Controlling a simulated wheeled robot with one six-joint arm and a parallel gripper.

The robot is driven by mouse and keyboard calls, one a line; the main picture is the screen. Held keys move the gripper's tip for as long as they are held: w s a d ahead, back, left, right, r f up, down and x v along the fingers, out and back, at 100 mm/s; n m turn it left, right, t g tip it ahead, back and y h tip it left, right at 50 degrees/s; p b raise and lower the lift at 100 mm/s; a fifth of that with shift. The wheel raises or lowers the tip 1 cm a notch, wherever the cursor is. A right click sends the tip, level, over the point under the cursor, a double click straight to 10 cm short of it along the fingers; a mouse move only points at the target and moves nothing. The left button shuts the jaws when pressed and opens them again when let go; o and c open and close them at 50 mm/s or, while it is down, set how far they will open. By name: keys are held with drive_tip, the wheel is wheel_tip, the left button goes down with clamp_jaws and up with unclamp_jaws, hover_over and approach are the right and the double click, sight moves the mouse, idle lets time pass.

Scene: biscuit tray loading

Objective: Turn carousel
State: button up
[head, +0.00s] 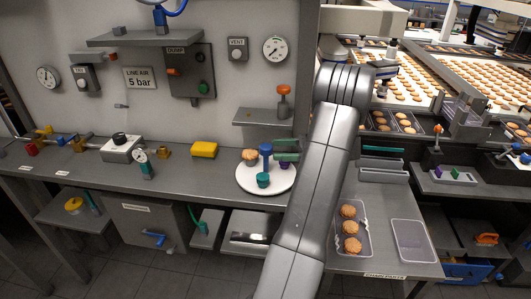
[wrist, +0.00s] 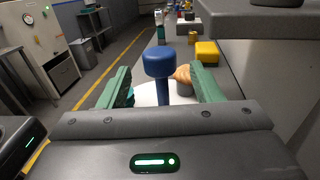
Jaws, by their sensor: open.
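The carousel is a white round disc (head: 250,183) on the bench, with a blue knob on a post (head: 265,150) at its middle. A biscuit (head: 250,155), a teal cup (head: 263,180) and a purple item (head: 284,164) are on the disc. My gripper (head: 276,149) is open, its green fingers pointing left at the knob. In the wrist view, the blue knob (wrist: 159,64) stands centred between the lines of the open fingers (wrist: 161,82). I cannot tell whether it is fully between the fingertips. The disc's right side is partly hidden by my arm.
A yellow block (head: 204,149) lies left of the disc. A small shelf with an orange-topped stamp (head: 283,97) overhangs behind the disc. A tray of biscuits (head: 365,232) and an empty tray (head: 409,241) lie at right. The bench between the yellow block and the disc is clear.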

drive_tip(key=d, duration=0.4)
drive_tip(key=shift+w+d+f+b, duration=0.1)
drive_tip(key=shift+d+f+b, duration=0.05)
drive_tip(key=shift+d+b, duration=0.2)
drive_tip(key=d+p, duration=0.1)
drive_tip(key=p, duration=0.2)
drive_tip(key=d+p, duration=0.1)
drive_tip(key=p, duration=0.3)
drive_tip(key=shift+r, duration=0.3)
drive_tip(key=shift+d+f, duration=0.15)
drive_tip(key=shift+d, duration=0.05)
drive_tip(key=shift+a+f+b, duration=0.1)
drive_tip(key=shift+a+b, duration=0.05)
drive_tip(key=shift+b, duration=0.15)
